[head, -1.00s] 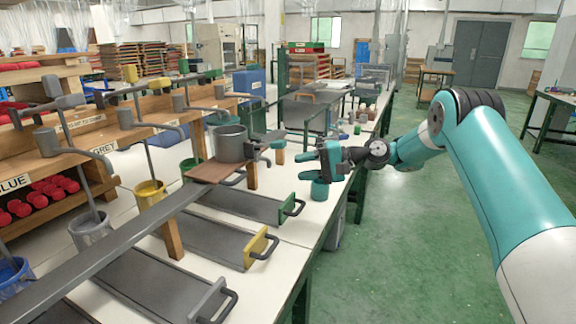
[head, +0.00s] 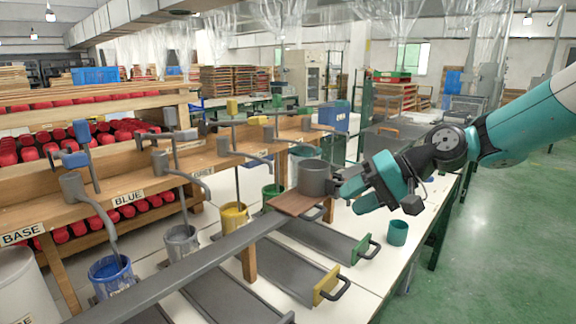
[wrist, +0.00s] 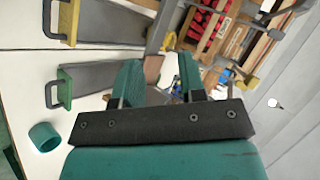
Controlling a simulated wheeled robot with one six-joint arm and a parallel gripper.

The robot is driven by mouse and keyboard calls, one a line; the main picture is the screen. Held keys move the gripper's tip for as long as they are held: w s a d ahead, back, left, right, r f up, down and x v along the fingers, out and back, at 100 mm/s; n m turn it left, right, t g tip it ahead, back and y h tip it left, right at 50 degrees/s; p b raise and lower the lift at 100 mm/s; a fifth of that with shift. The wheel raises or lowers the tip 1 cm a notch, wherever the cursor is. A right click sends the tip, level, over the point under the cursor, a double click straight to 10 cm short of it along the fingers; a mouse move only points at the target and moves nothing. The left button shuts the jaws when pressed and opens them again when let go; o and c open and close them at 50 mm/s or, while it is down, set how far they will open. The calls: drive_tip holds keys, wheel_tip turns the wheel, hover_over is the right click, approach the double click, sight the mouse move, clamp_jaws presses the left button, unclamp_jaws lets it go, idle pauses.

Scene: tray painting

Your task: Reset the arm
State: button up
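My arm comes in from the upper right in the head view. My gripper (head: 352,192) points left, just right of a grey pot (head: 313,178). In the wrist view its two teal fingers (wrist: 160,78) stand apart, with nothing clearly held between them. The pot sits on a brown board (head: 292,203) at the end of a long grey beam (head: 190,262). In the head view the fingers overlap the pot's right side, and I cannot tell whether they touch. The pot is not clearly visible in the wrist view.
A teal cup (head: 397,232) stands on the white table, also in the wrist view (wrist: 44,137). Trays with green (head: 361,247) and yellow (head: 327,284) ends lie below. Coloured buckets, such as the yellow one (head: 233,217), stand left. The green floor at right is clear.

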drive_tip(key=s+a+r+n+g+h+p, duration=0.1)
drive_tip(key=s+a+r+n+h+p, duration=0.2)
drive_tip(key=s, duration=0.8)
drive_tip(key=s+d+n+g+h+p, duration=0.1)
drive_tip(key=s+d+n+h, duration=0.2)
drive_tip(key=s, duration=1.4)
drive_tip(key=shift+s+d+r, duration=0.2)
drive_tip(key=shift+d+r, duration=0.25)
drive_tip(key=shift+d, duration=0.15)
